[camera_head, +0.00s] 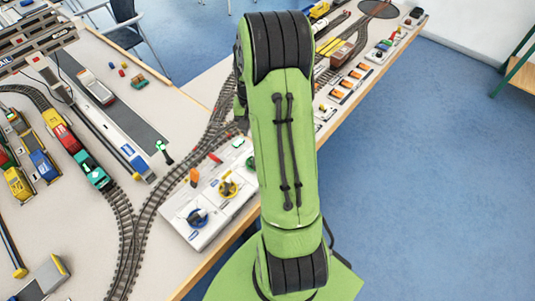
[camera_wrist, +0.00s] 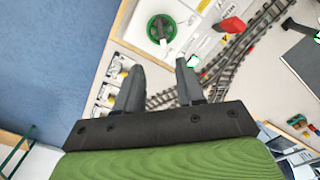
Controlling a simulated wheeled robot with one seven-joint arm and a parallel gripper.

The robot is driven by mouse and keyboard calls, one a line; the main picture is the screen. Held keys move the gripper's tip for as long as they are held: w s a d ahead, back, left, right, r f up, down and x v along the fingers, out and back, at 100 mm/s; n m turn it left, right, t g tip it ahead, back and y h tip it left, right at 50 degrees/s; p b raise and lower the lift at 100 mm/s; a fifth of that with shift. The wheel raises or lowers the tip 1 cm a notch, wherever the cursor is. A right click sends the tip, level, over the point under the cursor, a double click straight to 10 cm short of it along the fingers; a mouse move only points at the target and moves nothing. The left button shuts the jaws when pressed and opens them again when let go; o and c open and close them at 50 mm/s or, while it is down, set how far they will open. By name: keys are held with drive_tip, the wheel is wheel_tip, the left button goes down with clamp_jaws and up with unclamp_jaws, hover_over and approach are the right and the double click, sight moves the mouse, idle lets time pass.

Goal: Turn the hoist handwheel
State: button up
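A white control panel (camera_head: 212,225) at the table edge carries a blue handwheel (camera_head: 197,217) and a yellow handwheel (camera_head: 228,188). In the wrist view a green handwheel (camera_wrist: 161,28) with a dark hub sits on a white panel, above and beyond my fingertips. I cannot read which wheel is labelled hoist. My gripper (camera_wrist: 158,65) is open and empty, its two dark fingers apart, and no contact with the green wheel shows. In the head view my green arm hides the gripper and part of the panel.
A red lever (camera_wrist: 232,25) stands right of the green wheel. Model track (camera_head: 140,215) runs beside the panel, with toy wagons (camera_head: 95,172) further left. Small switch panels (camera_head: 345,90) line the edge beyond my arm. Blue floor (camera_head: 430,180) is clear at right.

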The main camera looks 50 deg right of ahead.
drive_tip(key=f+b, duration=0.1)
drive_tip(key=f, duration=1.4)
drive_tip(key=shift+a+b, duration=0.2)
drive_tip(key=shift+b, duration=0.15)
drive_tip(key=shift+r, duration=0.1)
drive_tip(key=shift+c, duration=0.4)
clamp_jaws()
